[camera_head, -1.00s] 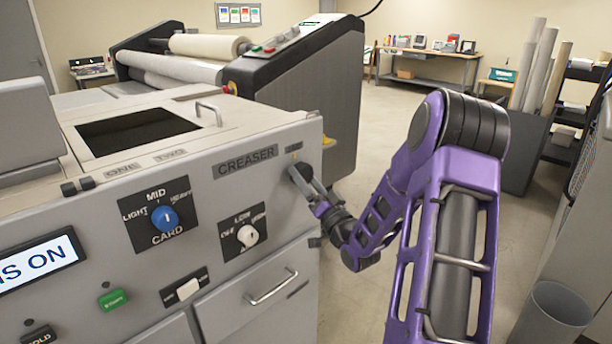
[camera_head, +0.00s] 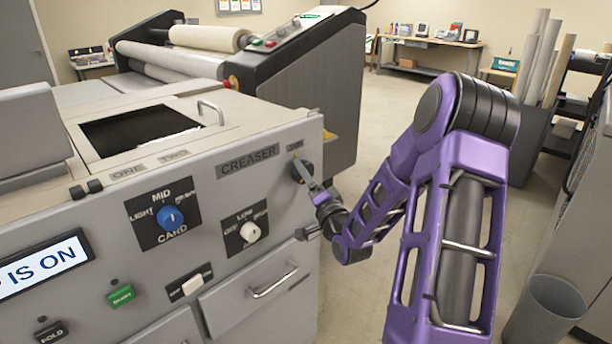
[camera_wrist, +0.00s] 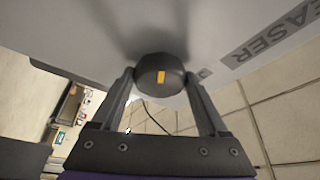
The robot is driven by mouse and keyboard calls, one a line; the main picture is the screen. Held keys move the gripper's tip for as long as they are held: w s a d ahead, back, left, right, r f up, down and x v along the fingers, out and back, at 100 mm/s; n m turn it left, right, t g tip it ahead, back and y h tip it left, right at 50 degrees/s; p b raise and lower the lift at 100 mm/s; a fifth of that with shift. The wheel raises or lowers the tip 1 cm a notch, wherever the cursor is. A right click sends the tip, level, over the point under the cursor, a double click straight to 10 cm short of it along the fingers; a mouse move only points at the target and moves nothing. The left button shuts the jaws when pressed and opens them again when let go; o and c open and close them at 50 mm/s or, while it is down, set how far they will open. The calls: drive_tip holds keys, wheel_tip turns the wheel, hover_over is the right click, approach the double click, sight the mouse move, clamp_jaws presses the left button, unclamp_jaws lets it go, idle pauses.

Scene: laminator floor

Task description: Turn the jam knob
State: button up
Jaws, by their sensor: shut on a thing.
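The jam knob (camera_wrist: 160,75) is a round dark knob with a small yellow mark on its face. In the wrist view it sits between the two fingers of my gripper (camera_wrist: 160,82), which are shut on its sides. In the head view the knob (camera_head: 303,170) is at the right end of the grey machine's front panel, below a small label. My gripper (camera_head: 313,184) reaches it from the right and partly covers it.
The grey machine panel also bears a blue knob (camera_head: 171,218), a white knob (camera_head: 250,232), a green button (camera_head: 121,295) and a drawer handle (camera_head: 274,282). A display (camera_head: 44,264) reads "IS ON". A grey bin (camera_head: 548,310) stands at lower right. Open floor lies behind my arm.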

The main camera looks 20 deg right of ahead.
drive_tip(key=o, duration=1.2)
drive_tip(key=shift+o, duration=0.2)
drive_tip(key=s+f+p, duration=0.3)
drive_tip(key=s+p, duration=0.1)
drive_tip(key=s, duration=1.3)
drive_tip(key=shift+f+p, duration=0.15)
drive_tip(key=shift+p, duration=0.2)
